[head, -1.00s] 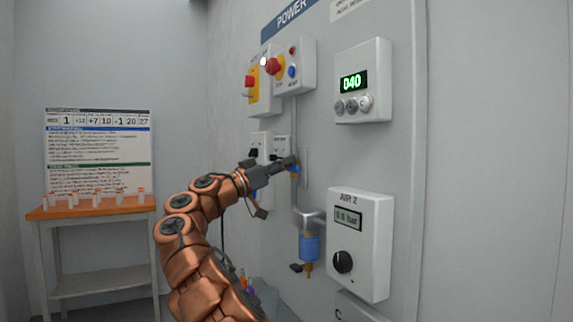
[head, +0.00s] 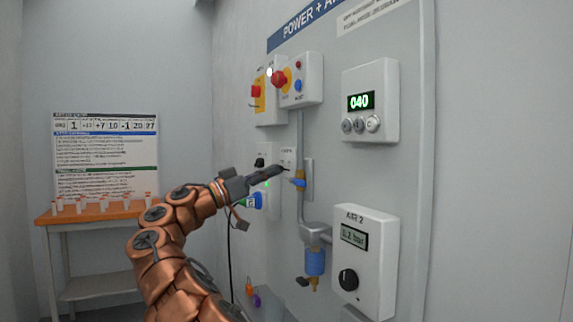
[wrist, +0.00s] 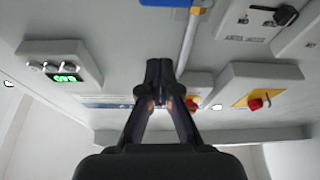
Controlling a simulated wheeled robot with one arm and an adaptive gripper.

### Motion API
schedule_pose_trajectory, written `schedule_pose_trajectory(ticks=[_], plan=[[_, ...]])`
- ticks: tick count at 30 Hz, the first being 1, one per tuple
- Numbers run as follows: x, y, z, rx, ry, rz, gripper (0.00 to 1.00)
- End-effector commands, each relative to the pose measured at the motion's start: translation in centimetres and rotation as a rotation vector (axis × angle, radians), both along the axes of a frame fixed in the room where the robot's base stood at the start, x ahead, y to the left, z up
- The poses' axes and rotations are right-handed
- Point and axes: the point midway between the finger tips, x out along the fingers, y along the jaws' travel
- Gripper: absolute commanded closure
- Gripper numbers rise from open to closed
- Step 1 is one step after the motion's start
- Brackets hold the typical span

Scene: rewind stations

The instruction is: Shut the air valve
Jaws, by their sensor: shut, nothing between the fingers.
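The air valve (head: 299,178) sits on the grey vertical pipe in the head view. It has a brass body and a blue handle, which sticks out to the left, across the pipe. My gripper (head: 284,170) is shut and empty, its tips just left of and slightly above the handle; I cannot tell whether they touch it. In the wrist view my gripper (wrist: 159,68) is shut, with the pipe (wrist: 187,45) beyond it. A blue part shows at that view's top edge. The AIR 2 box (head: 364,262) has a small display that seems to read 0.2 bar.
A blue filter bowl (head: 315,262) hangs below the valve. A red-knobbed box (head: 301,80) and a yellow switch box (head: 262,92) are above. A green 040 display box (head: 371,100) is at upper right. A plugged socket and cable are behind my gripper. An orange-topped table (head: 95,213) stands left.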

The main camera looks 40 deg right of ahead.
Motion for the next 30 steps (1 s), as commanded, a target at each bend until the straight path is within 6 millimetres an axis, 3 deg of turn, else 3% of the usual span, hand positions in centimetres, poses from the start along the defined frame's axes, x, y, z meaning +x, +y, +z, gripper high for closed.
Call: schedule_pose_trajectory(ticks=[9,30], plan=[[0.9,2.8,-0.9,-0.001,0.000,0.001,1.00],[0.7,2.9,-0.5,0.007,0.007,-0.007,1.00]])
